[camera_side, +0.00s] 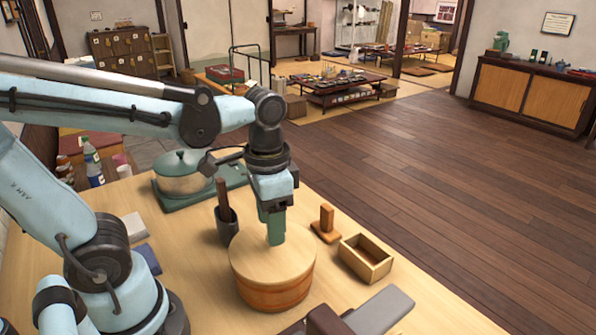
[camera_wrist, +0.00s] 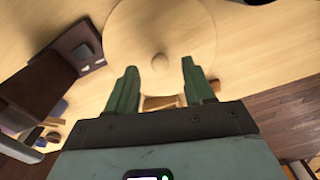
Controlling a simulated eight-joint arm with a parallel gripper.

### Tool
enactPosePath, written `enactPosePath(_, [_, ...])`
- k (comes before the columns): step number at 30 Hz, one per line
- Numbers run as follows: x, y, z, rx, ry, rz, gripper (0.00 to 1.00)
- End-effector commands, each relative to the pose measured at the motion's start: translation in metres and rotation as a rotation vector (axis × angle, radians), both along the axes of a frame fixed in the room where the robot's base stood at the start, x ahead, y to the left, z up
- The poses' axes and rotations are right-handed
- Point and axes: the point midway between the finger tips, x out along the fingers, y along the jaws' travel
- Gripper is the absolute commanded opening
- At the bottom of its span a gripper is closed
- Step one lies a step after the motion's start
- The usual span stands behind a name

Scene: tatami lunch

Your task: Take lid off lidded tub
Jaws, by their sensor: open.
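The lidded tub (camera_side: 275,294) is a round, reddish-brown wooden tub standing upright on the table. Its pale round wooden lid (camera_side: 252,262) lies flat on top; the lid (camera_wrist: 140,30) also fills the upper middle of the wrist view. A small round knob (camera_wrist: 160,61) is at the lid's middle; in the side view my gripper hides it. My gripper (camera_side: 275,238) points down over the lid. In the wrist view my gripper (camera_wrist: 160,72) is open and empty, its green fingers to the left and right of the knob, with gaps on both sides.
A dark cup with a pestle (camera_side: 226,215) stands close behind the tub. A wooden block with an upright handle (camera_side: 326,224) and an open wooden box (camera_side: 366,260) are to the right. A lidded pot (camera_side: 182,180) stands behind.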

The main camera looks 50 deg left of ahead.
Motion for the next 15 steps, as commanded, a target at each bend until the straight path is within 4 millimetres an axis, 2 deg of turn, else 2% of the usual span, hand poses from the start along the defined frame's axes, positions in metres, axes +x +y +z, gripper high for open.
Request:
enactPosePath(6, [0.000, 0.000, -0.019, 0.000, -0.001, 0.000, 0.52])
enactPosePath(15, [0.000, 0.000, -0.023, 0.000, -0.001, 0.000, 0.52])
